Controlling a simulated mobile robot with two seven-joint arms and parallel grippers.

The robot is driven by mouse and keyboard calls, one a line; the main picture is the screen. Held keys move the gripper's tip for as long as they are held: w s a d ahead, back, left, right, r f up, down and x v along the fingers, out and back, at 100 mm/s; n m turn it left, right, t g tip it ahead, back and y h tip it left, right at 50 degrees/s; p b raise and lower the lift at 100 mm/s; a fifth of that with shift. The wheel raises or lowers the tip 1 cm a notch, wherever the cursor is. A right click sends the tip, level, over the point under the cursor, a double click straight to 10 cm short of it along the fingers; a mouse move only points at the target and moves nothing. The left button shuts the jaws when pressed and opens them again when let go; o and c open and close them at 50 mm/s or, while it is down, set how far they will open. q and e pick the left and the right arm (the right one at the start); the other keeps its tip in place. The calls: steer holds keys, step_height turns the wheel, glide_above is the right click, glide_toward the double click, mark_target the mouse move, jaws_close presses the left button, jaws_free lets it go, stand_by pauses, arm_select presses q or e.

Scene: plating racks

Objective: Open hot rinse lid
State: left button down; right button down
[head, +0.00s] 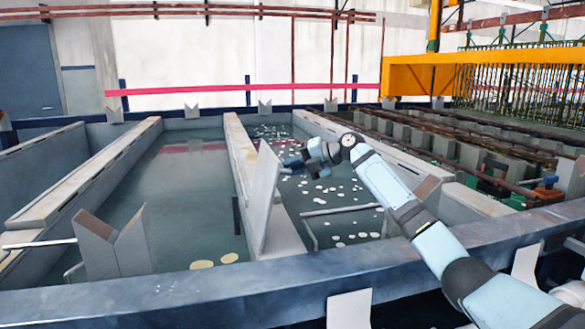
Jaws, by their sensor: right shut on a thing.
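A light grey flat panel (262,195), which I take to be the hot rinse lid, stands steeply tilted, nearly on edge, at the divider between two liquid-filled tanks. My right gripper (287,164) reaches in from the right and is shut at the panel's right side, near its upper part. The exact grip point is small and partly hidden by the gripper. The tank (345,190) right of the panel is uncovered and shows dark liquid with many pale floating bits. My left gripper is not in view.
A wider tank (185,185) of greenish liquid lies to the left. A blue-grey front beam (200,300) crosses the foreground, with V-shaped metal supports (115,245) nearby. Racks and an orange gantry beam (480,68) stand at the right. A thin bent rail (340,211) crosses the right tank.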

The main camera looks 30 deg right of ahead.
steer(key=shift+a+f+g, duration=0.3)
steer(key=shift+a+f, duration=0.05)
steer(key=shift+f, duration=0.5)
steer(key=c, duration=1.3)
jaws_free()
steer(key=shift+w, duration=0.1)
steer(key=shift+o, duration=0.9)
steer(key=shift+w+f, duration=0.15)
steer(key=shift+w, duration=0.2)
steer(key=v, duration=1.4)
steer(key=shift+s, duration=0.2)
